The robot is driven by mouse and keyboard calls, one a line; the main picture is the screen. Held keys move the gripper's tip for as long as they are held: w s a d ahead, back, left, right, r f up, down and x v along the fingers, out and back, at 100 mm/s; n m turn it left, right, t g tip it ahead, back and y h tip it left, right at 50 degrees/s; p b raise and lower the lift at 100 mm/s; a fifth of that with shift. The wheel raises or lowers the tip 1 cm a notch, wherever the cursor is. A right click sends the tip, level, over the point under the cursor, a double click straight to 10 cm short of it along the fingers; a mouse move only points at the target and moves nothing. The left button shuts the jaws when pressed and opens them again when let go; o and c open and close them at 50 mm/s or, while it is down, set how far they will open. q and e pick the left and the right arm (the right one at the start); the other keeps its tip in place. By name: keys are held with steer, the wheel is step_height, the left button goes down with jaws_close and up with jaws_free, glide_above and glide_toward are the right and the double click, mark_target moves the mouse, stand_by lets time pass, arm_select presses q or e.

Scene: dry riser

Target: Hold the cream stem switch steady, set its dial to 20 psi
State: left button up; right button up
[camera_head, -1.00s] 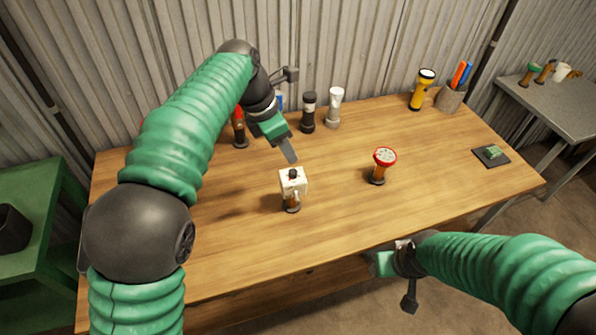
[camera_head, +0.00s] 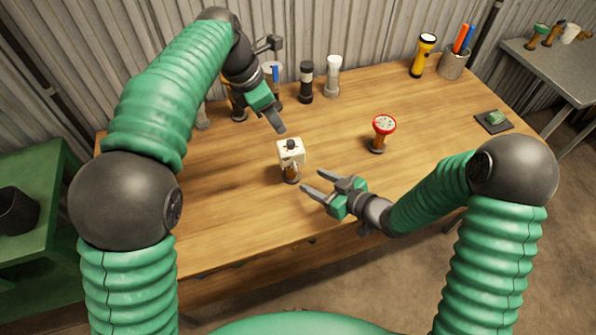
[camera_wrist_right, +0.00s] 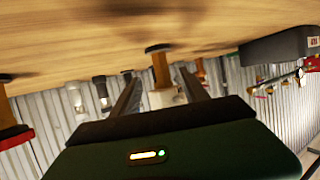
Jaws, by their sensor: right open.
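The cream stem switch (camera_head: 291,153) stands upright on the wooden table, a cream box with a dark knob on top and a short brown stem. The markings on its dial are too small to read. My left gripper (camera_head: 279,128) hangs just behind and above it, apart from it; its fingers are seen edge-on. My right gripper (camera_head: 311,181) is open and empty in front and to the right of the switch, fingers pointing at its stem. In the right wrist view, which is upside down, the switch (camera_wrist_right: 162,72) shows between the spread fingers, beyond their tips.
A red-rimmed gauge (camera_head: 383,125) on a stem stands right of the switch. Black (camera_head: 306,82) and white (camera_head: 332,77) cylinders, a yellow flashlight (camera_head: 423,55) and a pen cup (camera_head: 453,65) line the back. A dark pad (camera_head: 494,122) lies far right. The table's front right is clear.

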mark_target(291, 170)
steer(key=x, duration=1.1)
steer(key=shift+a, duration=0.15)
steer(key=shift+s, duration=0.1)
jaws_close()
stand_by(0.7)
